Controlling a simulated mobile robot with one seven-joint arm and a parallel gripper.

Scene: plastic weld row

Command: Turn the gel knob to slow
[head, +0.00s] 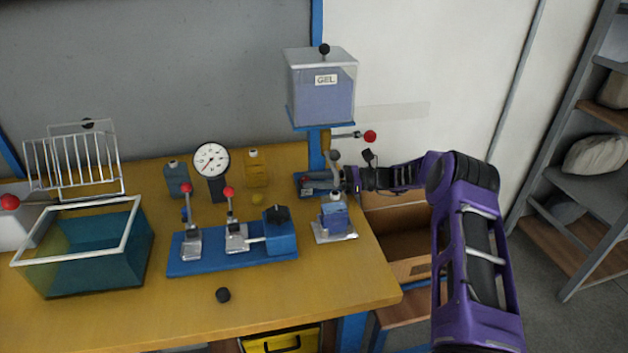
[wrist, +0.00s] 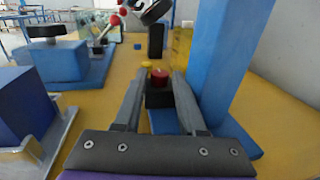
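The gel dispenser is a clear box labelled GEL (head: 326,80) on a blue post, with a red-ball lever (head: 369,136) below it. My gripper (head: 328,184) is low beside the post at the bench's right end. In the wrist view my gripper (wrist: 157,82) has its fingers apart. A small red round knob (wrist: 159,76) on a black block lies between the fingertips, with the blue post (wrist: 226,60) just to the right. I cannot tell whether the fingers touch it. No slow mark is readable, and the knob is mostly hidden in the head view.
A small blue block on a metal plate (head: 335,218) stands just in front of my gripper. A blue clamp fixture (head: 231,251), a dial gauge (head: 211,160), bottles and a water tank (head: 84,245) stand farther left. A cardboard box (head: 402,235) is below, right of the bench.

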